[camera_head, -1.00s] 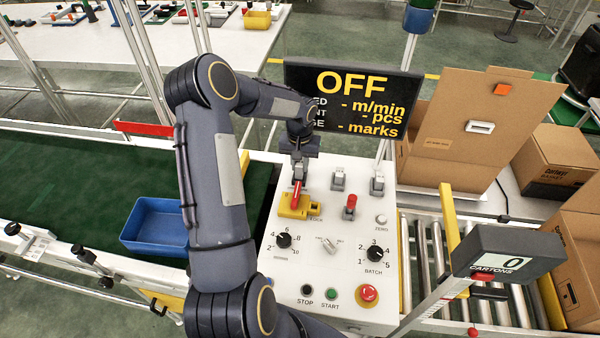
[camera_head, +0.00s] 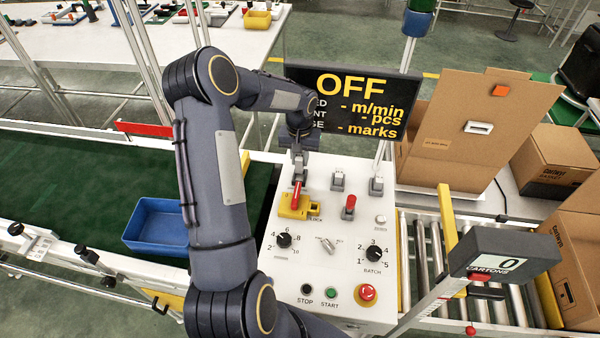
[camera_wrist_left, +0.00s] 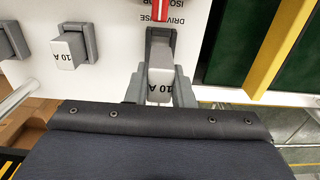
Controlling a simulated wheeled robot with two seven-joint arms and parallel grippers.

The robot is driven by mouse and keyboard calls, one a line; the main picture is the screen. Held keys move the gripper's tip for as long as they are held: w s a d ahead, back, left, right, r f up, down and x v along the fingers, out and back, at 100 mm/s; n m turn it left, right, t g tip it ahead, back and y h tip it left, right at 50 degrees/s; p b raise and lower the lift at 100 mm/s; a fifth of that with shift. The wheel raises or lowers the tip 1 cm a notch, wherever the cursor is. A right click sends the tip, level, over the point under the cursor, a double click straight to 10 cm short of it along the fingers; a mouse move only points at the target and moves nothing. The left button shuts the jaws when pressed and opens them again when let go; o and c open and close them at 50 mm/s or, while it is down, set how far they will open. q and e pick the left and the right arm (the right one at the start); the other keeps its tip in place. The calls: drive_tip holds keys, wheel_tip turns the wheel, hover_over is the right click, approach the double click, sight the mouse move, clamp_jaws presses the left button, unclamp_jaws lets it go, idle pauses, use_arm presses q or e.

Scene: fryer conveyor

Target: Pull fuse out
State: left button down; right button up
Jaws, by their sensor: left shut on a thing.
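A pale grey fuse block marked 10 A (camera_wrist_left: 160,76) is between the fingers of my left gripper in the left wrist view. The gripper (camera_head: 299,172) is shut on it, at the top left of the white control panel (camera_head: 322,270). A grey fuse holder (camera_wrist_left: 160,36) shows just beyond the held fuse; I cannot tell whether the fuse is still seated in it. A second 10 A fuse (camera_wrist_left: 68,48) sits in its own holder to the left in the wrist view. My right gripper is not in view.
The red-handled isolator on its yellow base (camera_head: 297,207) is close in front of the gripper. Another red lever (camera_head: 349,203), knobs and an emergency stop (camera_head: 367,293) are on the panel. The display (camera_head: 350,100) reading OFF stands behind. A blue bin (camera_head: 158,224) is left.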

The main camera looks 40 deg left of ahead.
use_arm(q)
drive_tip(key=shift+r+p, duration=0.7)
drive_tip(key=shift+r, duration=0.8)
